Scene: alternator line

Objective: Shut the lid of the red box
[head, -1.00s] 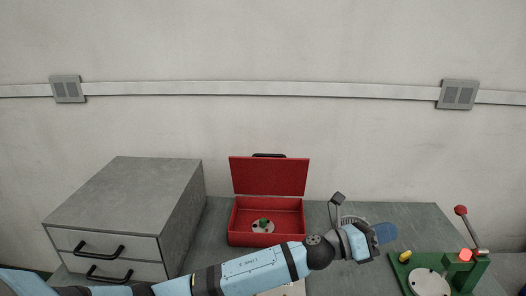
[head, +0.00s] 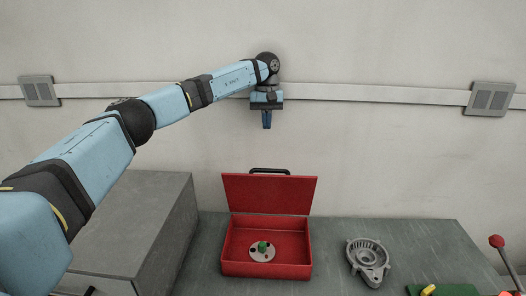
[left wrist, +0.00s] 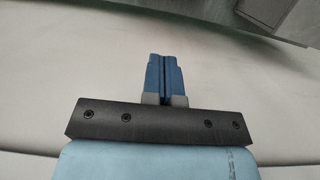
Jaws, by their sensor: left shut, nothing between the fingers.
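The red box (head: 267,270) stands on the grey worktop in the head view. Its lid (head: 268,194) is up, leaning slightly back, with a black handle (head: 269,171) at its top edge. Inside the box lies a pale disc with a green knob (head: 262,247). My left gripper (head: 267,124) is raised high above the lid, pointing down, shut and empty. Its blue fingers (left wrist: 163,78) are together in the left wrist view, where the box does not show. My right gripper is not in view.
A grey drawer cabinet (head: 135,225) stands left of the box. A grey metal housing (head: 368,258) lies on the worktop (head: 420,240) to the right. A green fixture (head: 445,290) and a red-knobbed lever (head: 497,242) are at the lower right. The wall is behind.

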